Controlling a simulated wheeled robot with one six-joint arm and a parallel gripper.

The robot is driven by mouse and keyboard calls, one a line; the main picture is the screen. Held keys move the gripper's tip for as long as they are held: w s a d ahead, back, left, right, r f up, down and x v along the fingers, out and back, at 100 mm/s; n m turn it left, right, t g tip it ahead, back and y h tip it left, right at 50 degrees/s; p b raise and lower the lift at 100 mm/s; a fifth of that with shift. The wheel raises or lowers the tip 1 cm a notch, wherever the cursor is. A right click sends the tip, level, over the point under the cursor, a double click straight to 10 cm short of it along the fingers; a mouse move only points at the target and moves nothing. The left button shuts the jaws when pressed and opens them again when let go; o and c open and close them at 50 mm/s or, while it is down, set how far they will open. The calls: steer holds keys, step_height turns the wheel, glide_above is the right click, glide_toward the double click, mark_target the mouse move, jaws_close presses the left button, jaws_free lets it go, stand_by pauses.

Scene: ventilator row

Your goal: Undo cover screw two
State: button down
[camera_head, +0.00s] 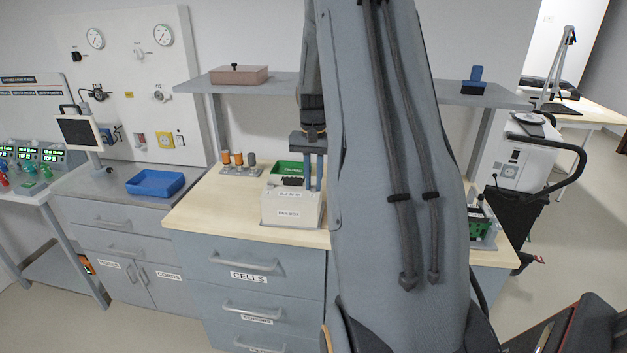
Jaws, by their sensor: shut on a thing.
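A white box (291,208) with a printed front label stands on the wooden bench top. A green part (288,167) and dark parts show at its top. My gripper (314,186) points down at the box's right rear side, partly in front of the wall. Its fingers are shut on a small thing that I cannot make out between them. No cover screw can be told apart at this size, so which screw the fingertips are at is unclear. My arm hides the bench right of the box.
Several orange-topped and grey cylinders (239,161) stand in a holder left of the box. A blue tray (155,183) lies on the grey counter. A shelf (267,85) with a pink box (238,74) runs behind my arm. A green-and-black unit (481,224) sits right.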

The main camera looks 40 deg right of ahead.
mark_target(313, 187)
steer(key=n+p, duration=0.1)
steer(key=n, duration=0.6)
stand_by(0.6)
steer(key=c, duration=1.7)
jaws_free()
steer(key=shift+o, duration=0.2)
step_height(313, 187, up, 8)
steer(key=b, duration=0.2)
steer(key=shift+b, duration=0.35)
steer(key=shift+a+f, duration=0.1)
